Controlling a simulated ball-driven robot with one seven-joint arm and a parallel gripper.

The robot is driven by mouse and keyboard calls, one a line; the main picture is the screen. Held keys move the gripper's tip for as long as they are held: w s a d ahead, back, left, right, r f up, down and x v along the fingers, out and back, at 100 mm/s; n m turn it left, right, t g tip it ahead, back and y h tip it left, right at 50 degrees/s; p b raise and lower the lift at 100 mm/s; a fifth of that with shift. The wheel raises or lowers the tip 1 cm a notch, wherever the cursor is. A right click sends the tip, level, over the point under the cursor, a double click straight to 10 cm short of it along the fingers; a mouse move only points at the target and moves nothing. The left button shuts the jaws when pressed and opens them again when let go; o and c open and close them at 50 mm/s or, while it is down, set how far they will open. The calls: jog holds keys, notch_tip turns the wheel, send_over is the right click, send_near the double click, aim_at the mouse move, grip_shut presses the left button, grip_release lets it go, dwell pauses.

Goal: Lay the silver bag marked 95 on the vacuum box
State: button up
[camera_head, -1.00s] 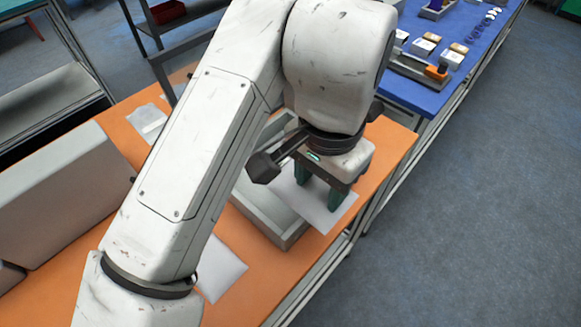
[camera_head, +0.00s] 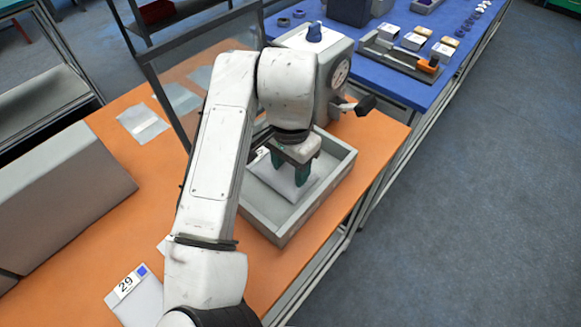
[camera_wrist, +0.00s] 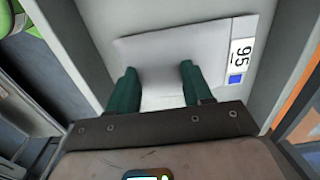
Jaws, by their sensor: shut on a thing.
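The silver bag marked 95 (camera_wrist: 165,48) lies flat-looking across the wrist view, its white 95 label with a blue square at the right. My gripper (camera_wrist: 158,75) is shut on this bag, with green fingers on either side of its gripped part. In the head view my gripper (camera_head: 288,172) points down inside the walls of the grey vacuum box (camera_head: 288,226), and the bag (camera_head: 268,184) is within those walls. I cannot tell whether the bag touches the box floor. My arm hides part of the box's left side.
A silver bag marked 29 (camera_head: 138,298) lies on the orange table (camera_head: 75,268) at lower left. Clear bags (camera_head: 142,122) lie farther back. A machine with a gauge (camera_head: 340,72) stands behind the box. A grey case (camera_head: 60,195) stands left.

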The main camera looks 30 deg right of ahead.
aim_at(291, 172)
jog(key=shift+f, duration=0.2)
jog(key=shift+f, duration=0.1)
jog(key=shift+f, duration=0.1)
jog(key=o, duration=1.1)
jog(key=shift+c, duration=0.2)
notch_tip(291, 172, up, 12)
jog(key=p, duration=0.1)
jog(key=shift+r, duration=0.2)
jog(key=shift+d, duration=0.1)
